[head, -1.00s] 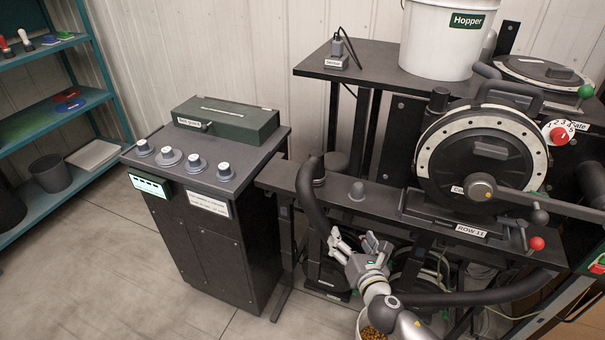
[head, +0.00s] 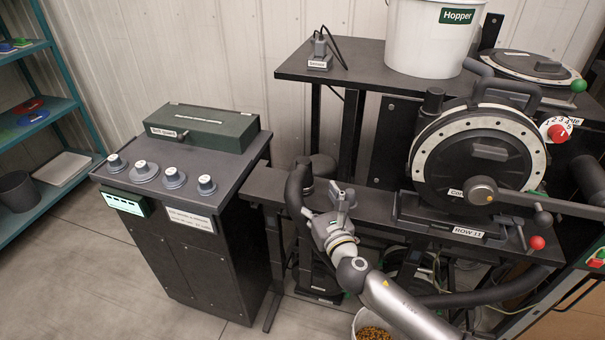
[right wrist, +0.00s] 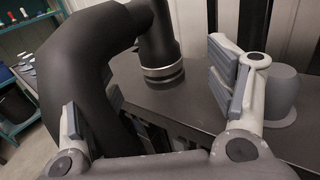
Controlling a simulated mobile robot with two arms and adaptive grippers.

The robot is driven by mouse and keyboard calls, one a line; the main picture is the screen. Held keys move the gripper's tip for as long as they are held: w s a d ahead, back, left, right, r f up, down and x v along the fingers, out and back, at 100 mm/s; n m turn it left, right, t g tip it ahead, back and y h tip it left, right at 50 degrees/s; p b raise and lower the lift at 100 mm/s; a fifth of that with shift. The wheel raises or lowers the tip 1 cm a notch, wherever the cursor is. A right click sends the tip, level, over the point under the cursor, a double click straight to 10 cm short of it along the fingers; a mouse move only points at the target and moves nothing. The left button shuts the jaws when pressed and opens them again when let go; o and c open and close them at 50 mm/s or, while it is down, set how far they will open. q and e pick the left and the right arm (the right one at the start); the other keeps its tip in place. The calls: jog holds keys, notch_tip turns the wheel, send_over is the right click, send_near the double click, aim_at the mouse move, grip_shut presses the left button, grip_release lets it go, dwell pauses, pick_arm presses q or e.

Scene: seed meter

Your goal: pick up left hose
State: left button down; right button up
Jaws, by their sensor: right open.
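The left hose (head: 294,195) is a thick black bent tube at the left end of the machine's dark rail. In the right wrist view the hose (right wrist: 105,60) fills the upper left, and its upright end stands on the rail in a silver collar. My right gripper (head: 328,207) is open just right of the hose, above the rail. In the right wrist view its fingers (right wrist: 147,82) are spread; the left finger overlaps the hose bend and the collared end shows between the fingers. I cannot tell whether they touch. My left gripper is out of view.
A grey knob (right wrist: 284,88) on the rail stands close to my right finger. The round ROW 11 seed meter (head: 480,155) is to the right. A control cabinet (head: 190,230) stands left, with open floor before it. A bucket of grain (head: 372,325) is below my arm.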

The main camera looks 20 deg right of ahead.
aim_at(308, 187)
jog(key=shift+w+f, duration=0.1)
jog(key=shift+w, duration=1)
jog(key=w, duration=0.4)
jog(key=shift+a+f, duration=0.15)
jog(key=shift+a, duration=0.1)
jog(key=shift+w, duration=0.5)
jog(key=shift+c, duration=1.7)
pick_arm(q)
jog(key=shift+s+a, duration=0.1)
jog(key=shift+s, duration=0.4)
pick_arm(e)
jog(key=c, duration=0.9)
